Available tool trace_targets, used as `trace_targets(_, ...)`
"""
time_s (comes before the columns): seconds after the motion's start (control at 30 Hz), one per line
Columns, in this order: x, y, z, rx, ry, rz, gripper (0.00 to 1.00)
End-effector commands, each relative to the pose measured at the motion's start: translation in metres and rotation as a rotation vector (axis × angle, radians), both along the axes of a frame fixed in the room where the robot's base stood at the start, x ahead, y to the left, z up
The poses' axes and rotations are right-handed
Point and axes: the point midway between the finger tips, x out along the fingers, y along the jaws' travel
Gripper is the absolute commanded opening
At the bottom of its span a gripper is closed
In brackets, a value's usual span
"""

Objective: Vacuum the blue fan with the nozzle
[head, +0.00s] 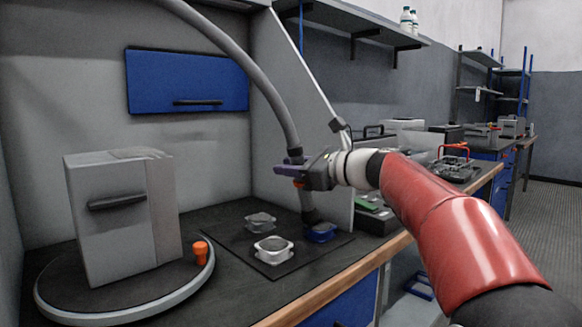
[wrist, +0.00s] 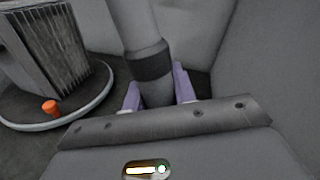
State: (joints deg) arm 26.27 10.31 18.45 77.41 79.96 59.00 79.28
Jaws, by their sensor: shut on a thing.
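My gripper (head: 292,173) is shut on the nozzle (head: 307,200), a grey tube hanging from a thick grey hose (head: 260,78). In the wrist view, the purple fingers of my gripper (wrist: 158,97) stand either side of the nozzle (wrist: 152,66). The nozzle points down, with its dark end at the blue fan (head: 322,235). This fan lies at the right of a dark mat (head: 225,243). The nozzle end covers part of the fan in the head view; I cannot tell whether they touch. The fan is hidden in the wrist view.
A white fan (head: 273,250) and a grey fan (head: 260,221) lie on the mat left of the blue one. A grey box (head: 125,215) and an orange knob (head: 200,251) stand on a round turntable (head: 120,316) at left. A grey partition (head: 288,110) rises behind the nozzle.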

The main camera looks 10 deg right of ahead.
Motion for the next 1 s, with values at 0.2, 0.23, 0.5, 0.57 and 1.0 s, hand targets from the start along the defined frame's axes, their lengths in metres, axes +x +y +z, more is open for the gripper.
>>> trace_targets(0.2,-0.001,0.000,0.000,-0.001,-0.001,0.000,0.00)
trace_targets(0.23,-0.001,-0.001,0.000,0.000,-0.001,-0.001,0.00)
trace_targets(0.5,-0.010,-0.008,-0.001,0.000,-0.001,-0.001,0.00)
trace_targets(0.57,-0.012,-0.010,-0.001,-0.001,0.000,-0.001,0.00)
trace_targets(1.0,-0.024,-0.017,0.000,0.000,0.000,-0.001,0.00)
